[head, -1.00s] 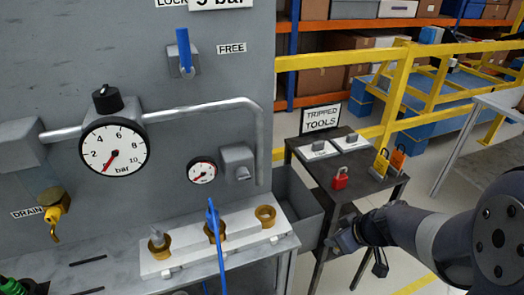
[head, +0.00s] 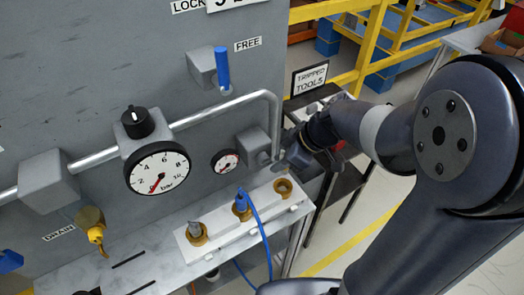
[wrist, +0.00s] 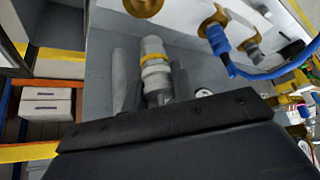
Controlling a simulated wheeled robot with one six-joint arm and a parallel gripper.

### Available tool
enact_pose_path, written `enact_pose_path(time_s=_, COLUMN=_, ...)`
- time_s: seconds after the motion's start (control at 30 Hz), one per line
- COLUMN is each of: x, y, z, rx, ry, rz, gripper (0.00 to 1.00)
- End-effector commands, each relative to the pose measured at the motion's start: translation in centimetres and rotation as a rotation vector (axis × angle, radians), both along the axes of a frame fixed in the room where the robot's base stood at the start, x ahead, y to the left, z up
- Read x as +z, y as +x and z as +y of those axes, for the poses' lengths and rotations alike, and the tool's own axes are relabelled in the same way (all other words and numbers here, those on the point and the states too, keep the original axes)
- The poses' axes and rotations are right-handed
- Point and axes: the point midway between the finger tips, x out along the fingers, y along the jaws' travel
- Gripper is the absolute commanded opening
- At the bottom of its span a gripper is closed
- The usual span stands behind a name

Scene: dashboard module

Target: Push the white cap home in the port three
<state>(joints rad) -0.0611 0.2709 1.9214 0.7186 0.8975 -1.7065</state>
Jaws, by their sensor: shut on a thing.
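My gripper (head: 287,163) is beside the panel, above and near the rightmost brass port (head: 283,188). In the wrist view my gripper (wrist: 150,80) is shut on a pale, stepped cylindrical piece with an orange band, which I take for the white cap (wrist: 155,58). In the head view the held piece cannot be made out clearly. The rightmost port, apparently port three, looks empty and is apart from the piece; it also shows at the top of the wrist view (wrist: 143,7). The port numbers cannot be read.
The middle port holds a blue plug (head: 241,201) with a trailing blue hose. The left port holds a grey plug (head: 196,231). A grey box (head: 252,146) and a small gauge (head: 225,162) are on the panel close to my gripper. The tool table (head: 345,185) stands to the right.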

Motion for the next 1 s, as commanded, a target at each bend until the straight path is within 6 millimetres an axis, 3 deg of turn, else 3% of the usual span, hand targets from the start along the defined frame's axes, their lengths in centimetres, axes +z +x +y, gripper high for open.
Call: enact_pose_path(time_s=1.0, x=-4.4, y=0.0, z=0.0, rx=-0.002, ry=0.0, rz=0.001, gripper=0.01)
